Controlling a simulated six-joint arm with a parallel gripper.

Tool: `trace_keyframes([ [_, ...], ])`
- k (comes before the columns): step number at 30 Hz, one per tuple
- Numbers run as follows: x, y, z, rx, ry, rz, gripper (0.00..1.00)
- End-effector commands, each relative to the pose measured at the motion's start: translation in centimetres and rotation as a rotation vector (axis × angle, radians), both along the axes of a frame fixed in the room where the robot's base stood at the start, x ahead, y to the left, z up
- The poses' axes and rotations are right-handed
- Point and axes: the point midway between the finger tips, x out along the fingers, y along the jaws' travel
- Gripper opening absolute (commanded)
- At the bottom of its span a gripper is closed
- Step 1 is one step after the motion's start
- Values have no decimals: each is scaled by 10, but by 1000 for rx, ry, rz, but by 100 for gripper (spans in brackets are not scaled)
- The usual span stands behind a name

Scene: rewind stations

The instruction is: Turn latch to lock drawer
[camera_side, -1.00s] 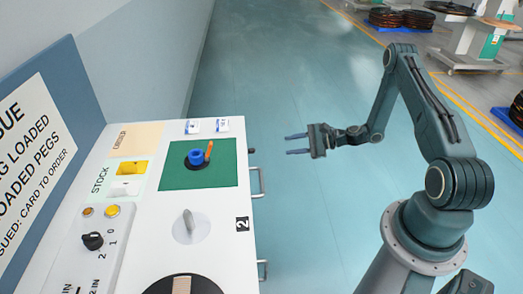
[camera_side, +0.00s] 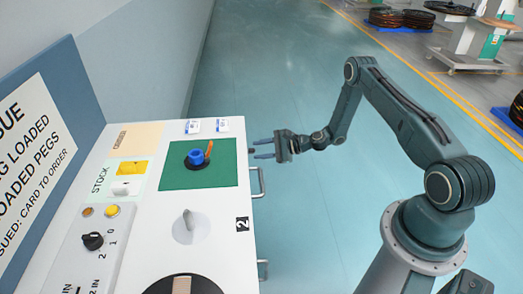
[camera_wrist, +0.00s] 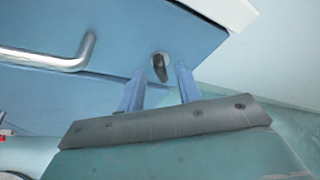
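The latch (camera_wrist: 159,66) is a small dark knob on a pale round plate on the blue drawer front (camera_wrist: 110,30). In the side view the latch (camera_side: 251,150) is a dark spot at the bench's right edge. My gripper (camera_wrist: 158,80) is open and empty, with its two blue fingers pointing at the latch. In the wrist view the latch shows between and just beyond the fingertips; I cannot tell whether they touch it. In the side view my gripper (camera_side: 262,148) is close to the bench's right edge.
A metal drawer handle (camera_wrist: 50,58) lies left of the latch in the wrist view. The bench top (camera_side: 150,240) carries a green mat (camera_side: 175,178) with a blue spool (camera_side: 196,157), a grey knob (camera_side: 188,222) and a switch panel. Open floor lies right of the bench.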

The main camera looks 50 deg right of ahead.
Motion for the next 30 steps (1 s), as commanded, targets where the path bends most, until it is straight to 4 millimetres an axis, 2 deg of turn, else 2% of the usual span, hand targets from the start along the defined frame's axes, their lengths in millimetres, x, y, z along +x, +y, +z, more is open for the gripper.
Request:
trace_keyframes([
  [6,15,8,-5,-1,-1,0,35],
  [17,18,10,-6,0,-1,-1,35],
  [23,17,10,-6,0,-1,-1,1],
  [30,17,10,-6,-6,-7,-1,1],
])
